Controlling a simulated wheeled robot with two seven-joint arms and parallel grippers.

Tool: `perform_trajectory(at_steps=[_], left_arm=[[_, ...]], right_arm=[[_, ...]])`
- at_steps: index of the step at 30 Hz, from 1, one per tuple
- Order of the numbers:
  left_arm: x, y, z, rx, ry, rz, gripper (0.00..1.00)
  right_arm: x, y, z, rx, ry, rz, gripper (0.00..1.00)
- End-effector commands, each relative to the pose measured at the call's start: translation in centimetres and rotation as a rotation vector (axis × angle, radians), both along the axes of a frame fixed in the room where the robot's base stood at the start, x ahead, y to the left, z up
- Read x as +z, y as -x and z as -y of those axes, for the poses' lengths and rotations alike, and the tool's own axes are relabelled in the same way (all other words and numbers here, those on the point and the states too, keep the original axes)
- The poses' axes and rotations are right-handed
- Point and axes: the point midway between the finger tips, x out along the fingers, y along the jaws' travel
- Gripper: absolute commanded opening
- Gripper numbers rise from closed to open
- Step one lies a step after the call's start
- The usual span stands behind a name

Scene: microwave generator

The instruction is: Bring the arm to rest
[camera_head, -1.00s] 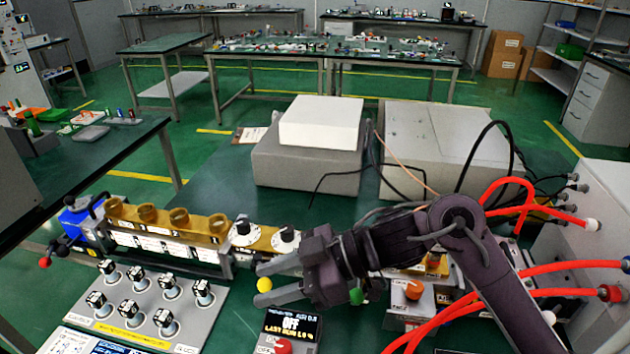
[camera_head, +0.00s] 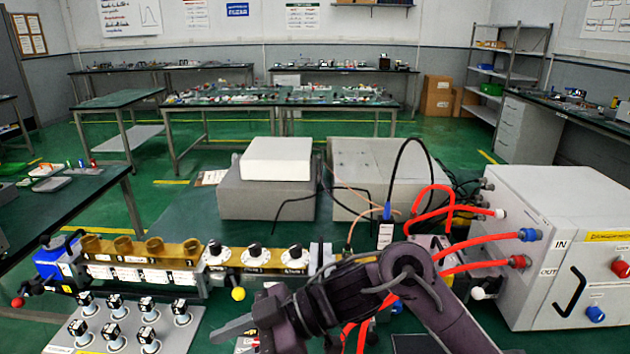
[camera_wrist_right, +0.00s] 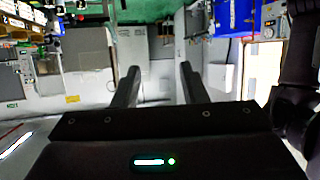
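My right arm (camera_head: 435,305) comes in from the lower right and reaches left across the front of the bench. Its gripper (camera_head: 222,333) is low in the head view, with the fingers pointing left near the panel of black-and-white knobs (camera_head: 115,333). In the right wrist view the two fingers (camera_wrist_right: 157,82) stand apart with nothing gripped between them. A yellow ball knob (camera_head: 238,294) is just beyond the fingers, apart from them. My left gripper is not in view.
A brass waveguide assembly (camera_head: 155,250) with dials lies behind the gripper. A white cabinet (camera_head: 540,245) with red hoses (camera_head: 470,243) stands at right. Grey boxes (camera_head: 268,190) and loose cables are at the back. Bare green bench shows between the boxes and the brass assembly.

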Motion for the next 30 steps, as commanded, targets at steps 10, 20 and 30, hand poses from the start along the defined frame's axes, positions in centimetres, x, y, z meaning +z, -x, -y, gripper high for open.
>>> perform_trajectory(at_steps=[10, 20, 30], left_arm=[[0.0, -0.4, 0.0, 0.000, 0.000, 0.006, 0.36], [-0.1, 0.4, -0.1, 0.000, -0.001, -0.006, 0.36], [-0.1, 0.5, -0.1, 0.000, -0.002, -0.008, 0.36]], right_arm=[[-0.7, -1.7, -0.9, -0.167, -0.080, 0.083, 0.39], [-2.2, -5.7, 1.2, -0.543, -0.117, 0.160, 0.39], [-11.5, -6.3, 17.1, -1.258, 0.250, -0.020, 0.39]])
